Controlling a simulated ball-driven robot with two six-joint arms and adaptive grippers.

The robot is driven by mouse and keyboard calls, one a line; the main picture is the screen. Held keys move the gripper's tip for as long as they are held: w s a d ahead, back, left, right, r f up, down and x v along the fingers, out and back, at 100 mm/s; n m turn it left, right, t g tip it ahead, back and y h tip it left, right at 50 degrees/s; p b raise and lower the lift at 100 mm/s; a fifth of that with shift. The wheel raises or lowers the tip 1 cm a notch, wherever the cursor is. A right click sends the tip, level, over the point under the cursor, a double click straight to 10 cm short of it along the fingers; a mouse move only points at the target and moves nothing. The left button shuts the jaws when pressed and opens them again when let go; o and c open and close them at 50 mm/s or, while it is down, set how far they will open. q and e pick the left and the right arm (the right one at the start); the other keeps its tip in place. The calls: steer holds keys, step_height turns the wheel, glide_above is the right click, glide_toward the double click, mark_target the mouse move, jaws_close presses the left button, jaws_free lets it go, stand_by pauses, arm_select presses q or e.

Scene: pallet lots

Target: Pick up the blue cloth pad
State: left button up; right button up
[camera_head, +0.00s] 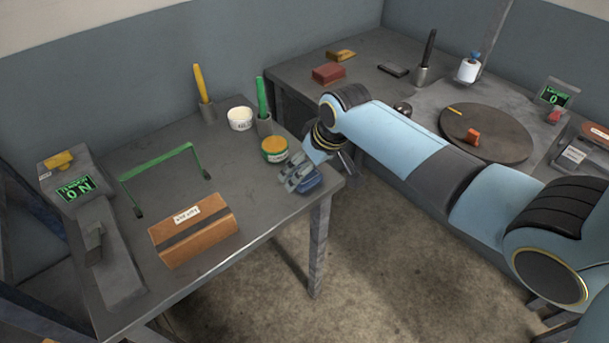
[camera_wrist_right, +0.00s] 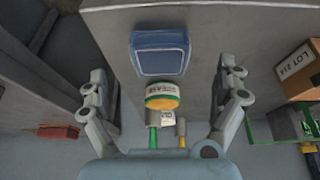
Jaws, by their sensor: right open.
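The blue cloth pad (camera_head: 311,186) lies at the near right corner of the left table, partly hidden by my right gripper in the head view. In the right wrist view the pad (camera_wrist_right: 160,52) is whole, a flat blue square with a lighter edge. My right gripper (camera_head: 318,170) is over that corner, close to the pad. In the right wrist view its fingers (camera_wrist_right: 163,76) are spread wide with nothing held between them; the pad lies ahead, between their lines. I cannot tell the exact height above it. My left gripper is in neither view.
A grease tub (camera_head: 274,149) stands close behind the pad, with a green-handled holder (camera_head: 264,115) and a white tub (camera_head: 240,119) beyond. A brown lot box (camera_head: 193,229) and a green handle frame (camera_head: 160,165) stand to the left. A floor gap separates the two tables.

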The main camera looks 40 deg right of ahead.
steer(key=x, duration=0.3)
steer(key=shift+w, duration=0.1)
steer(key=shift+c, duration=0.3)
steer(key=c, duration=1.1)
